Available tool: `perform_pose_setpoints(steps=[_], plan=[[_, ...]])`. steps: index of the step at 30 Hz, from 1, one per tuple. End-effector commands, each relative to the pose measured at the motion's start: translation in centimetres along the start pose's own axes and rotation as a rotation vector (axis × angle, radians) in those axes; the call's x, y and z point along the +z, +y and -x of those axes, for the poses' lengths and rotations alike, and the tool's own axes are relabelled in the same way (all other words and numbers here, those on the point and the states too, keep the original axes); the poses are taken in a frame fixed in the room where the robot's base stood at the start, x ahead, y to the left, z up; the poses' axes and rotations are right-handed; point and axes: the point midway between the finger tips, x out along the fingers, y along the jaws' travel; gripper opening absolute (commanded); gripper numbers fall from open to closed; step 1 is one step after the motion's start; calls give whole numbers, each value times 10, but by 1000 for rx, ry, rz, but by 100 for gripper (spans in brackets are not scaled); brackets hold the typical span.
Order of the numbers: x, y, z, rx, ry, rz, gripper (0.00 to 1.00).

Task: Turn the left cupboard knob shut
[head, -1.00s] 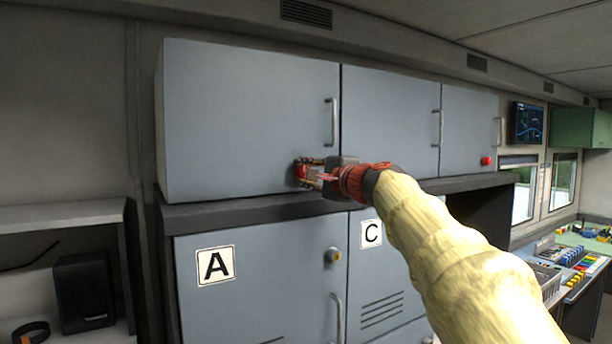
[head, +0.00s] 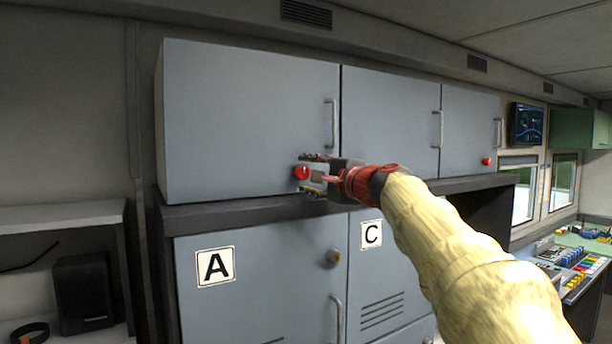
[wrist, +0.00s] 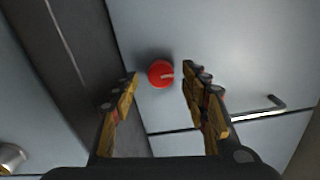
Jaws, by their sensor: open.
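The left cupboard's red knob (head: 302,173) sits low on the right part of the left upper cupboard door (head: 240,120). In the wrist view the round red knob (wrist: 160,74) has a pale pointer mark towards its right side. My gripper (head: 312,175) is open in front of the knob. In the wrist view my gripper's fingers (wrist: 160,86) stand apart on either side of the knob, with a gap to it on both sides. I cannot tell exactly how far the fingertips are from the door.
A vertical handle (head: 332,123) stands on the same door, up and right of the knob. A dark ledge (head: 230,212) runs beneath the upper cupboards. Another red knob (head: 487,161) is on the far right door. A lower door carries the label A (head: 215,266).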

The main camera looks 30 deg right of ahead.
Motion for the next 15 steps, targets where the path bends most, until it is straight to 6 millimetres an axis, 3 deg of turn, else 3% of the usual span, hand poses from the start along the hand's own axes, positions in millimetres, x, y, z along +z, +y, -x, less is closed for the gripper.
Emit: perform_pose_setpoints(steps=[9,15], plan=[[0,-1,65,-3,3,1,45],[0,0,92,0,1,1,45]])
